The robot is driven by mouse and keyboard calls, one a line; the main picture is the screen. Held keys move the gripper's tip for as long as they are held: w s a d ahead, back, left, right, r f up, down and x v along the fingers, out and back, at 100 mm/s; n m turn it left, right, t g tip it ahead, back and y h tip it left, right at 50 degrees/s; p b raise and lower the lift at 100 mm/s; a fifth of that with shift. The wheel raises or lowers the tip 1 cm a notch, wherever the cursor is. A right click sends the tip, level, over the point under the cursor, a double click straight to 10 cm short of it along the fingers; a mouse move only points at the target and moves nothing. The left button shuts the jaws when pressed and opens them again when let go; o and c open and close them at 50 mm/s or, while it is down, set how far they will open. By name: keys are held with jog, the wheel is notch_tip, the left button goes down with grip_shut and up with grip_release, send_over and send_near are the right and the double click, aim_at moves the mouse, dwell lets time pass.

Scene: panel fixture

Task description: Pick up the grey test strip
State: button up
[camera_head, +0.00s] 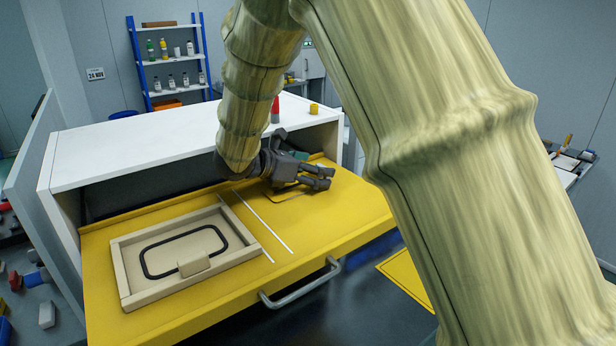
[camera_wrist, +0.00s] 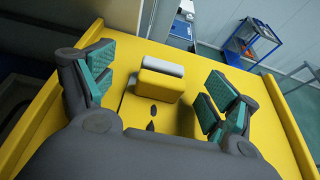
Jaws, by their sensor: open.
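In the wrist view a small grey piece (camera_wrist: 163,66), which looks like the grey test strip, lies along the top far edge of a yellow block (camera_wrist: 160,84). The block stands on a yellow plate with dark slots (camera_wrist: 146,112). My gripper (camera_wrist: 160,76) is open, with a teal-padded finger on each side of the block and a gap on both sides. Nothing is held. In the head view my gripper (camera_head: 322,177) is low over the right part of the yellow drawer top (camera_head: 350,205). There I cannot make out the grey piece.
A shallow tray (camera_head: 127,270) with a black ring outline and small beige block (camera_head: 194,265) lies on the left of the yellow surface. Two thin pale lines separate it from my gripper. A white shelf (camera_head: 130,145) overhangs behind. A metal handle (camera_head: 300,285) is in front.

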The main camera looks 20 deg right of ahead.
jog(key=shift+d, duration=0.15)
jog(key=shift+s+a+r, duration=0.1)
jog(key=shift+a, duration=0.2)
jog(key=shift+c, duration=0.9)
jog(key=shift+a, duration=0.15)
jog(key=c, duration=1)
jog(key=shift+r, duration=0.1)
